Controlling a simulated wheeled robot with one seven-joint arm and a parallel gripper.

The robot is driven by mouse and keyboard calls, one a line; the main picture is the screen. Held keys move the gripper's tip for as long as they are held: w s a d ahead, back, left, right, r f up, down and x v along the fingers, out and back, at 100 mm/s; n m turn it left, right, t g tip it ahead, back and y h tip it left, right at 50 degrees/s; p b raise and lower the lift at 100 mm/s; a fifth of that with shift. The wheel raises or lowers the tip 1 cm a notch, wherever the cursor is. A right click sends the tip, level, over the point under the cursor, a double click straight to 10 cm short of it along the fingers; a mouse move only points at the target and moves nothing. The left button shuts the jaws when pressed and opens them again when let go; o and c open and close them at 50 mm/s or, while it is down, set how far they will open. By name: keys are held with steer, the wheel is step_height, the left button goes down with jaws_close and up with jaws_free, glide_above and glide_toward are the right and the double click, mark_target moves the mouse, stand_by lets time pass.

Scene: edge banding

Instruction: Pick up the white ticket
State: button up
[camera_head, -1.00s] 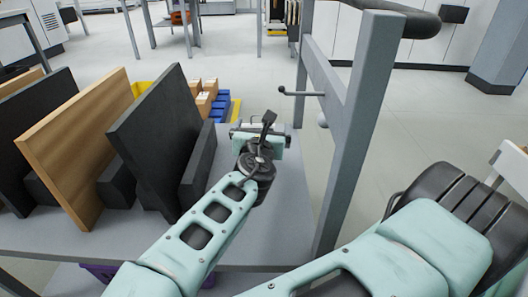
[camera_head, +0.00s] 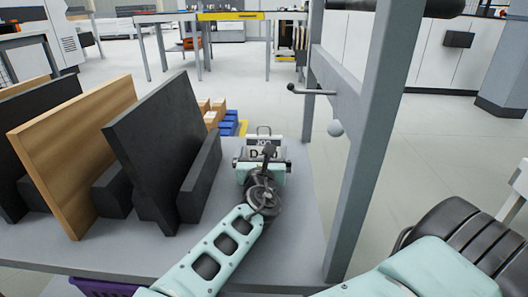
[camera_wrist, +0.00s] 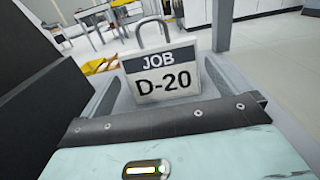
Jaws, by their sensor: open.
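The white ticket (camera_wrist: 166,80) stands upright in the wrist view, with a dark band reading JOB, the text D-20 and a grey loop on top. Its upper part (camera_head: 264,142) shows beyond my gripper (camera_head: 262,161) in the head view. My gripper is open, with a grey finger at each side of the ticket in the wrist view. Whether either finger touches it I cannot tell. The ticket's lower edge is close to the gripper body.
Dark and wooden boards (camera_head: 75,150) stand upright in blocks on the grey table (camera_head: 240,262), left of my arm. A grey frame post (camera_head: 365,150) rises at the right. Small boxes (camera_head: 212,115) and a blue pallet lie beyond.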

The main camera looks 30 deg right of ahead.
mark_target(264, 144)
steer(key=b+x, duration=0.1)
steer(key=x, duration=0.3)
steer(key=shift+s+f, duration=0.1)
steer(key=shift+w+d, duration=0.25)
steer(key=shift+w, duration=0.15)
steer(key=c, duration=0.7)
step_height(264, 144, up, 28)
steer(key=p, duration=1.2)
